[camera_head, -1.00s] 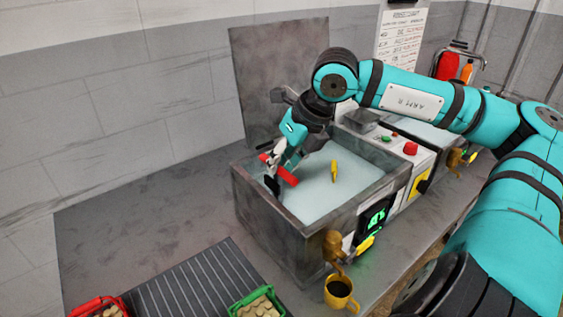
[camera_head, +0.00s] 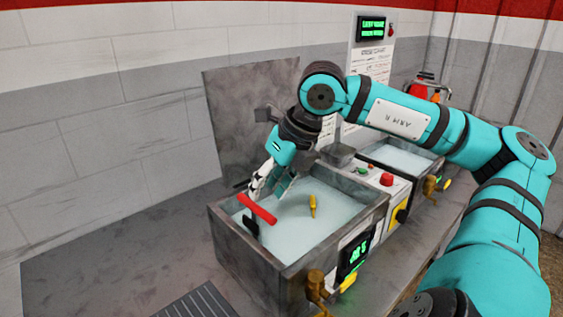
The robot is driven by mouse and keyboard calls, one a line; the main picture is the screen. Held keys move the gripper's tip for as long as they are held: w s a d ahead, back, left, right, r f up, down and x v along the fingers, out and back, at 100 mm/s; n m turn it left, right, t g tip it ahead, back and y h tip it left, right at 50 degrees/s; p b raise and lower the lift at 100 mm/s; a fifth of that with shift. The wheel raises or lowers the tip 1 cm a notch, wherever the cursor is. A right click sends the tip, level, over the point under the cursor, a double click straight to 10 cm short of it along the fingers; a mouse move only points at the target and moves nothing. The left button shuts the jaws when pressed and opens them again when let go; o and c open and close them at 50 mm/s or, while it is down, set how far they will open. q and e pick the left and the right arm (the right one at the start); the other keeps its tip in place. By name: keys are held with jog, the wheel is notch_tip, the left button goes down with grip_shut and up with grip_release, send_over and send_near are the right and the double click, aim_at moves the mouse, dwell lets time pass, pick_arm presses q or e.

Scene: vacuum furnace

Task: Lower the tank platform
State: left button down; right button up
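The near tank (camera_head: 238,257) is an open grey metal box with pale liquid or a pale surface inside. A red bar (camera_head: 257,209) is at its left end, with a dark piece (camera_head: 250,227) just below it. A yellow handle (camera_head: 312,206) stands upright in the middle. Which part is the platform I cannot tell. My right gripper (camera_head: 264,186) points down at the tank's left end, right at the red bar. Its fingertips are partly hidden, so whether they are closed on the bar is unclear. My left gripper is not in view.
A raised grey lid or panel (camera_head: 256,112) stands behind the tank. A control box with a red button (camera_head: 387,180) and a second tank (camera_head: 403,158) are to the right. A green display (camera_head: 355,253) and a brass tap (camera_head: 315,288) are on the front.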

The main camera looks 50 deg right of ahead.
jog(key=a+v, duration=0.1)
jog(key=v, duration=0.6)
jog(key=shift+d, duration=0.5)
